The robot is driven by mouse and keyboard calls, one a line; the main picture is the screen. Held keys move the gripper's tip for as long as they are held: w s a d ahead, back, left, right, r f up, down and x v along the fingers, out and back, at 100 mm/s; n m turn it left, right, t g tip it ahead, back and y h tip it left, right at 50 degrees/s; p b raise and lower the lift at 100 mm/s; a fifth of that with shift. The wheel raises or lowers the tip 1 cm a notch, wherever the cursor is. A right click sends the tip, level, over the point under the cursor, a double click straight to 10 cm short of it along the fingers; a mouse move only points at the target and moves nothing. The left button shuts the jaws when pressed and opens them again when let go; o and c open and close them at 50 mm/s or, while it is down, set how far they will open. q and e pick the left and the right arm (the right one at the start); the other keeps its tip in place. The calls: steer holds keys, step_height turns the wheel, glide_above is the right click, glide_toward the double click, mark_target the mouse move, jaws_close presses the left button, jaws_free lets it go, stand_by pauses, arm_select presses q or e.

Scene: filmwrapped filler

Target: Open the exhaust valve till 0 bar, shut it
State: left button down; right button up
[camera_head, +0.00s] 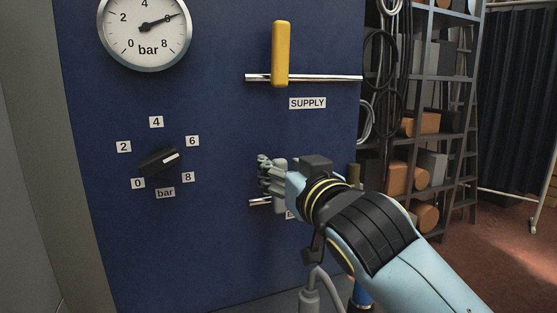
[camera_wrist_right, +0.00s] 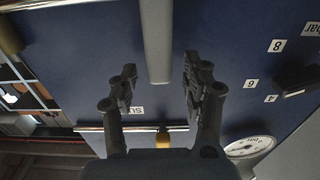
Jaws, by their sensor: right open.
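The exhaust valve's grey handle (camera_head: 280,168) is largely hidden behind my right gripper (camera_head: 268,172) in the head view. Its pipe (camera_head: 260,202) and a scrap of label show below. In the wrist view the grey handle (camera_wrist_right: 156,40) reaches down between the two spread fingers of my right gripper (camera_wrist_right: 161,78), with visible gaps on both sides. The fingers are open around it. The round gauge (camera_head: 145,28) has its needle at about 6 bar; it also shows in the wrist view (camera_wrist_right: 250,149). My left gripper is not in view.
The yellow supply handle (camera_head: 281,52) stands upright, across its horizontal pipe (camera_head: 335,78). A black knob (camera_head: 158,163) on the blue panel (camera_head: 215,120) has its white mark between 6 and 8. Cables (camera_head: 381,60) and a loaded shelf (camera_head: 440,90) stand to the right.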

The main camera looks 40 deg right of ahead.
steer(key=shift+x, duration=1.05)
steer(key=shift+c, duration=0.3)
jaws_close()
